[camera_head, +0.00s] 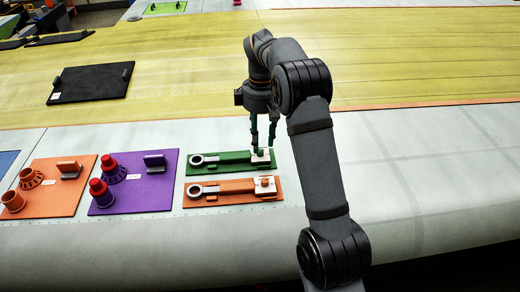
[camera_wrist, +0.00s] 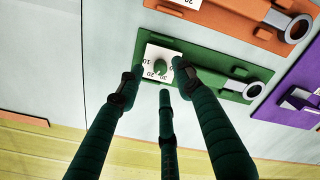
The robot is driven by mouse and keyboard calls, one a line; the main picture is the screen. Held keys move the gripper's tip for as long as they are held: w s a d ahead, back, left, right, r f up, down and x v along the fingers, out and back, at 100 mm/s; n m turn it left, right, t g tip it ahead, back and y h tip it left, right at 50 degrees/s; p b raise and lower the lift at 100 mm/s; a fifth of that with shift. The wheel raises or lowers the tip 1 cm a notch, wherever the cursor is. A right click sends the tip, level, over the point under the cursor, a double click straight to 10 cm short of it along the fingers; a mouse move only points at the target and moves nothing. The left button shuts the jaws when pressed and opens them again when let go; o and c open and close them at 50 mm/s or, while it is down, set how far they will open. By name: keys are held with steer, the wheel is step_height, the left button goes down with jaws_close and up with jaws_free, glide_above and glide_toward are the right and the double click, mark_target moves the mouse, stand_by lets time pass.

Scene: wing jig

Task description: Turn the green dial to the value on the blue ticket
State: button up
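The green dial (camera_wrist: 160,68) is a small round knob on a white card with printed numbers, among them 10, 20 and 30. It sits at one end of a green plate (camera_head: 215,170) that also carries a grey ring-ended bar. The dial also shows in the head view (camera_head: 259,153). My gripper (camera_wrist: 157,82) points down at the dial, its dark green fingers spread apart with the tips around or just above the knob. I cannot tell whether they touch it. The gripper shows at the dial in the head view (camera_head: 263,143). I see no blue ticket in either view.
An orange plate (camera_head: 205,199) with a similar bar and knob lies just in front of the green one. A purple panel (camera_head: 160,198) and an orange panel (camera_head: 72,196) with upright parts lie to the left. A black pad (camera_head: 92,83) lies behind. The right-hand surface is clear.

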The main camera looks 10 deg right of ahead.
mark_target(260, 150)
steer(key=shift+f, duration=1.6)
steer(key=shift+c, duration=0.8)
steer(key=c, duration=0.7)
jaws_close()
